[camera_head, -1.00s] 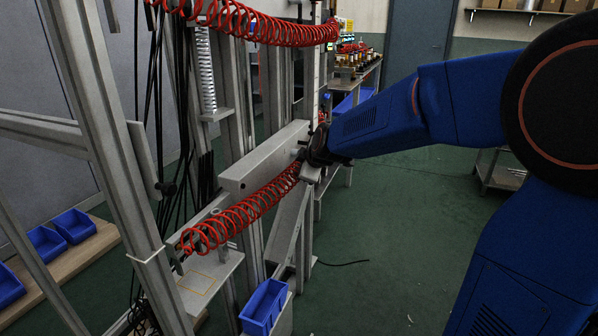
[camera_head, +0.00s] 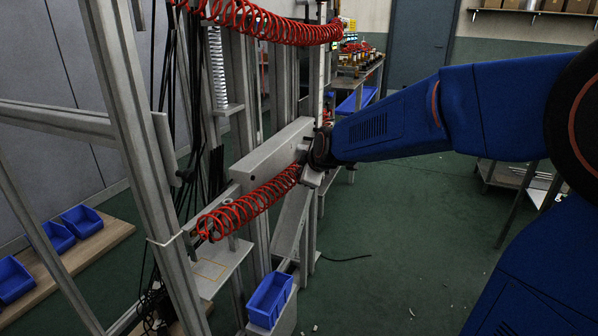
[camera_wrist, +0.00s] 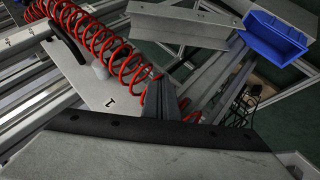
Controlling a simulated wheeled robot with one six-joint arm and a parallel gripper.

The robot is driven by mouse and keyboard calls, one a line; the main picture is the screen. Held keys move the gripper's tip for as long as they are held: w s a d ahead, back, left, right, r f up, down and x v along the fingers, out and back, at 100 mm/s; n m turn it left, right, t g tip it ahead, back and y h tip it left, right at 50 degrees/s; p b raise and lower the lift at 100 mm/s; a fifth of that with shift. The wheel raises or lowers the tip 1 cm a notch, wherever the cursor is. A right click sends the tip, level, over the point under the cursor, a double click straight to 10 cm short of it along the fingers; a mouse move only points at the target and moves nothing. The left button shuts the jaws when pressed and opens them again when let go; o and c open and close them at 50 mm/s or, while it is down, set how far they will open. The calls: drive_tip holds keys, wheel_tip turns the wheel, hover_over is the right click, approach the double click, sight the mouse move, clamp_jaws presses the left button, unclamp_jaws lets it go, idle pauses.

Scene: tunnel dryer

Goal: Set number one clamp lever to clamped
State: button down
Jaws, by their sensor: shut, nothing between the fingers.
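A pale plate marked "1" (camera_wrist: 109,102) lies left of centre in the wrist view. A short pale post (camera_wrist: 100,70) stands on it, and a dark curved bar (camera_wrist: 66,40) lies at its upper left. I cannot tell for sure which part is the number one clamp lever. My gripper (camera_wrist: 172,100) is shut and empty, its dark fingers beside the plate's right edge and close to the red coiled hose (camera_wrist: 108,45). In the head view my gripper (camera_head: 312,176) is at the right end of a grey beam (camera_head: 270,155); its fingertips are hidden there.
The lower red coil (camera_head: 250,207) hangs in front of the frame near my gripper. An upright post (camera_head: 140,150) stands at the left. A blue bin (camera_head: 270,298) sits low in front. Black cables hang behind the post. Green floor is open at the right.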

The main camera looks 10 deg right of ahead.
drive_tip(key=s, duration=0.6)
drive_tip(key=shift+s+a+r, duration=0.15)
drive_tip(key=shift+s+r, duration=0.05)
drive_tip(key=shift+s, duration=0.05)
drive_tip(key=s+d+f+m+g, duration=0.1)
drive_tip(key=s+d+m, duration=0.2)
drive_tip(key=s, duration=0.7)
drive_tip(key=s+d+f+m+g+h, duration=0.1)
drive_tip(key=s+m, duration=0.4)
drive_tip(key=s, duration=0.6)
drive_tip(key=s+d+f+m+g+h, duration=0.1)
drive_tip(key=s+d+f+m+g, duration=0.2)
drive_tip(key=s, duration=0.8)
drive_tip(key=shift+s+d+m, duration=0.2)
drive_tip(key=shift+d+m, duration=0.8)
drive_tip(key=shift+m, duration=0.1)
